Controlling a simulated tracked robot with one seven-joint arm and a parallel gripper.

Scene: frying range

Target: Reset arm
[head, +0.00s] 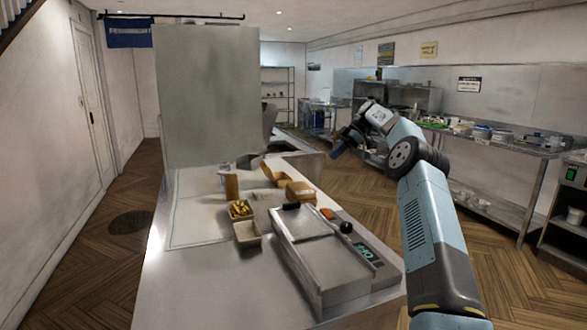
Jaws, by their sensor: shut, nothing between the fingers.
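My arm rises from the lower right of the head view and bends over at its elbow. The fingers are small and dark in this view.
A steel appliance (318,262) with black knobs and a lit panel stands on the counter. Beside it are a box of yellow food (240,209), an empty box (247,232), and brown containers (297,190). A tall grey panel (207,95) stands behind. Shelving (480,140) lines the right wall.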

